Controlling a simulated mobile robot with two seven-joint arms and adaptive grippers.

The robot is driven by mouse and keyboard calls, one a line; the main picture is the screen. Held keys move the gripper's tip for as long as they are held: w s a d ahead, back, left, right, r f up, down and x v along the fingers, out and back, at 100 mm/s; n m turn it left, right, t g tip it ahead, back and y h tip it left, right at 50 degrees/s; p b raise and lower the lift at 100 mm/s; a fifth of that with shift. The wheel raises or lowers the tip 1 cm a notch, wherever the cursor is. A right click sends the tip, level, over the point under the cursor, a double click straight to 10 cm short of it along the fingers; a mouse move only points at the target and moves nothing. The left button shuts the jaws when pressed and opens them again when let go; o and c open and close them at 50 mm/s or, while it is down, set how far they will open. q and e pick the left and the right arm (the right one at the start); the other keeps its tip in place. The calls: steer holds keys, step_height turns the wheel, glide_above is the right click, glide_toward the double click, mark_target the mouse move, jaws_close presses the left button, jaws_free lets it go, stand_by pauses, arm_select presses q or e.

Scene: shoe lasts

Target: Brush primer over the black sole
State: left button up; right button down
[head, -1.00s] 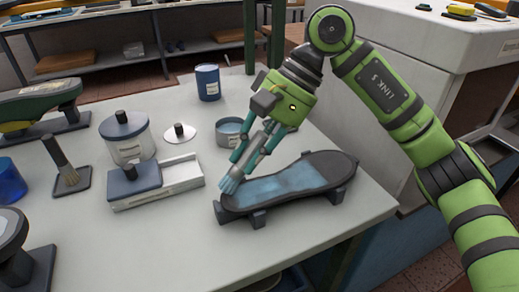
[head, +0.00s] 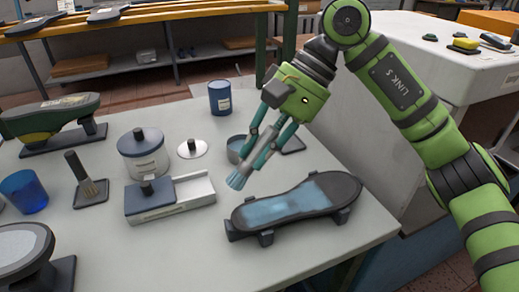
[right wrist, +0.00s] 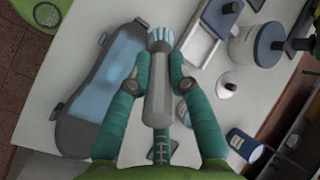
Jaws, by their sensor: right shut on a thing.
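The black sole (head: 345,187) lies bottom up on a low dark stand near the front of the table. A wet light-blue film (head: 285,207) covers its left and middle part; the right end and the rim look dark. My right gripper (head: 256,160) is shut on a grey brush (head: 237,180) with pale blue bristles pointing down. The bristles appear just behind the left end of the sole, apart from it. In the right wrist view the brush (right wrist: 158,95) sits between the teal fingers, beside the sole (right wrist: 75,133). My left gripper is not in view.
An open tin (head: 237,150) stands behind the brush. The table right of the sole is clear.

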steer(key=shift+r+p, duration=1)
steer(key=shift+r, duration=0.5)
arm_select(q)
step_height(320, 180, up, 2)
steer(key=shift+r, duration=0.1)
